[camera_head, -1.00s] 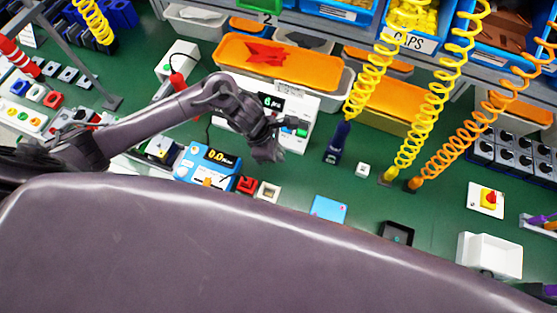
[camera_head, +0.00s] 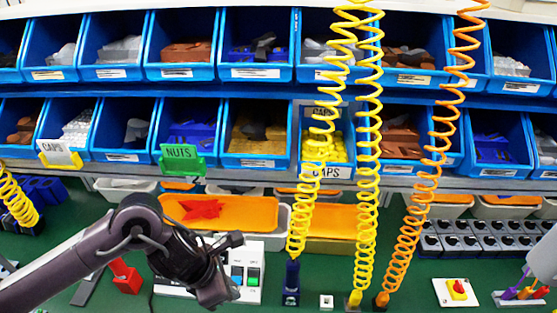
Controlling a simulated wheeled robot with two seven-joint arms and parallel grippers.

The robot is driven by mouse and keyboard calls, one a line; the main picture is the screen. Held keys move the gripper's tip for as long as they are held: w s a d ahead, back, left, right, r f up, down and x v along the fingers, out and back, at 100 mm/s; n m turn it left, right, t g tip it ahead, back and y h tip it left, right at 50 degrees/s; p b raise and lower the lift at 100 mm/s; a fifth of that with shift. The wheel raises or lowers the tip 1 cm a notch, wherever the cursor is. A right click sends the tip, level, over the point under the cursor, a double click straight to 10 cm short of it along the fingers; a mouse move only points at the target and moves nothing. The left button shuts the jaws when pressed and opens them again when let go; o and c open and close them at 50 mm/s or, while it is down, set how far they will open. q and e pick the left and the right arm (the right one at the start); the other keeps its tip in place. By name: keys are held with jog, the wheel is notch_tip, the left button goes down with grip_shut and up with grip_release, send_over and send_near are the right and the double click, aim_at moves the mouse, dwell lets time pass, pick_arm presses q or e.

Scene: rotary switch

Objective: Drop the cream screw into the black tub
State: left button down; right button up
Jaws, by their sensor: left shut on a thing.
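My left gripper (camera_head: 228,272) hangs in the lower middle-left in the head view, in front of a white device. It is shut, but what it grips is too small or hidden to make out. I cannot pick out a cream screw anywhere in this view. No black tub shows in the present view. My right gripper is not in view.
Blue bins (camera_head: 263,73) fill two shelf rows at the back. Yellow and orange coiled cords (camera_head: 368,190) hang right of my gripper. A small white block (camera_head: 326,301) lies on the green bench.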

pick_arm(q)
jog(key=a+r+m+g+y+b, duration=0.1)
jog(key=a+m+g+y+b, duration=0.1)
jog(key=m, duration=0.9)
jog(key=s+a+r+m+g+y+b, duration=0.1)
jog(key=a+m+g, duration=0.3)
jog(key=m, duration=0.7)
jog(key=shift+s+a+r+m+y+b, duration=0.15)
jog(key=shift+a+r+m+y+b, duration=0.25)
jog(key=shift+a+b, duration=0.4)
jog(key=shift+a+f, duration=0.1)
